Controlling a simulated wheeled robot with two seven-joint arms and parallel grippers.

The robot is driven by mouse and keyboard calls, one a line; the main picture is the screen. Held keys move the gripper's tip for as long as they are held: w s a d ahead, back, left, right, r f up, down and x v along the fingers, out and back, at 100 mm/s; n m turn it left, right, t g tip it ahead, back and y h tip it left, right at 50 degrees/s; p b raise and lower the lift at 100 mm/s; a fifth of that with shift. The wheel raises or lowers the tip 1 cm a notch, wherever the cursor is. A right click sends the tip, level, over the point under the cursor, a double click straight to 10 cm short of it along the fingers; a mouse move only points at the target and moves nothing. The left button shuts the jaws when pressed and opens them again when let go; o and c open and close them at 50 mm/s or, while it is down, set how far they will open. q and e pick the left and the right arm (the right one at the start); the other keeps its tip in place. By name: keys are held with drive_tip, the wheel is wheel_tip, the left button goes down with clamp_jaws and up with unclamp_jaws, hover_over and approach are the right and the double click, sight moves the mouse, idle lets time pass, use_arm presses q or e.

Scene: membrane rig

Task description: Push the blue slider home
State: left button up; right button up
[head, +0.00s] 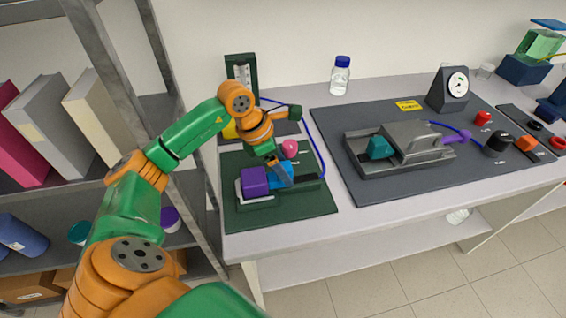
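The blue slider (287,175) sits on a dark green board (290,206), to the right of a purple block (254,181) on a small rig. My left gripper (280,182) reaches down from above and stands in front of part of the blue slider. It looks to be at or very near the slider; whether it touches cannot be told. The fingers are small and partly merged with the slider, so their opening is unclear. My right gripper is out of view.
A pink knob (290,147) stands just behind the slider, and a blue tube (314,152) curves along the board's right side. A grey rig (405,145) lies on a dark mat to the right. A metal shelf post (180,180) stands close left of the bench.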

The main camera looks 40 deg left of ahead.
sight(271, 177)
use_arm(q)
drive_tip(key=b+v, duration=0.1)
drive_tip(key=v, duration=0.6)
drive_tip(key=shift+s+a, duration=0.1)
